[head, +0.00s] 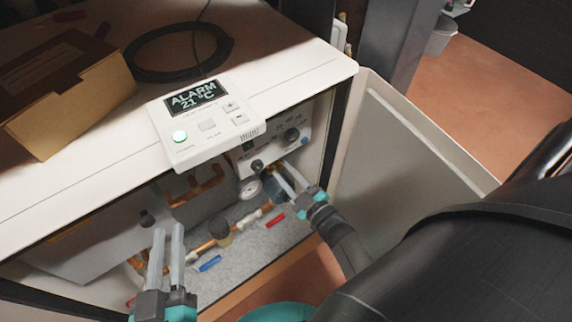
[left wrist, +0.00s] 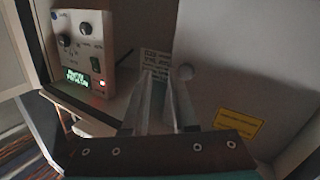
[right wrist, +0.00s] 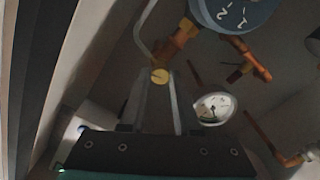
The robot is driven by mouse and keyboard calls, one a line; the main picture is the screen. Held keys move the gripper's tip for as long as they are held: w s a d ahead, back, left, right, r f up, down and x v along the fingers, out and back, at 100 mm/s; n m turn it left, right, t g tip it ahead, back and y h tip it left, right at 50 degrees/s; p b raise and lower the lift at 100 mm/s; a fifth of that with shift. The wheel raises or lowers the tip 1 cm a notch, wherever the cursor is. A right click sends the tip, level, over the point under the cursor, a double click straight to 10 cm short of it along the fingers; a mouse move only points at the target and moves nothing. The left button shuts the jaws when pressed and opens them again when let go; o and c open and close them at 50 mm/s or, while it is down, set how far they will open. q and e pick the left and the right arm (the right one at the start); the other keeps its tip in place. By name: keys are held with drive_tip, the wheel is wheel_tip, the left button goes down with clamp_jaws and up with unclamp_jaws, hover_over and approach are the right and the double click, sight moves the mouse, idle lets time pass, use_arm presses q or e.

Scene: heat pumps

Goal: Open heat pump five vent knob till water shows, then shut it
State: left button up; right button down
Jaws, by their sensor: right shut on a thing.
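The open heat pump cabinet (head: 190,215) shows pipes and valves under its white top. My right gripper (head: 286,180) reaches inside below the control box (head: 275,150). In the right wrist view, its fingertips (right wrist: 160,82) are shut on a small brass-yellow round knob (right wrist: 160,75). The fingers cover that knob in the head view. I can make out no water at it. My left gripper (head: 166,240) is open and empty, in front of the grey inner casing at left.
The control panel (head: 205,120) on top reads ALARM 21°C, with a green light. A pressure gauge (right wrist: 213,108) sits right of the right fingers. Red (head: 275,219) and blue (head: 210,264) levers lie low inside. The open door (head: 400,150) stands at right; a cardboard box (head: 75,95) is on top.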

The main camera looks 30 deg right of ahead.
drive_tip(key=c, duration=0.6)
unclamp_jaws()
use_arm(q)
drive_tip(key=shift+r, duration=0.15)
use_arm(e)
drive_tip(key=shift+s+p, duration=0.35)
drive_tip(key=shift+s, duration=0.5)
use_arm(q)
drive_tip(key=a+f+g+y+p, duration=0.3)
drive_tip(key=a+g, duration=0.2)
drive_tip(key=g, duration=0.1)
drive_tip(key=shift+f+m, duration=0.2)
drive_tip(key=shift+m, duration=0.1)
use_arm(e)
drive_tip(key=shift+s+d, duration=0.2)
drive_tip(key=shift+s, duration=2.05)
drive_tip(key=shift+s+d, duration=0.2)
drive_tip(key=shift+s, duration=2.05)
drive_tip(key=shift+s+d, duration=0.2)
drive_tip(key=shift+s, duration=2.05)
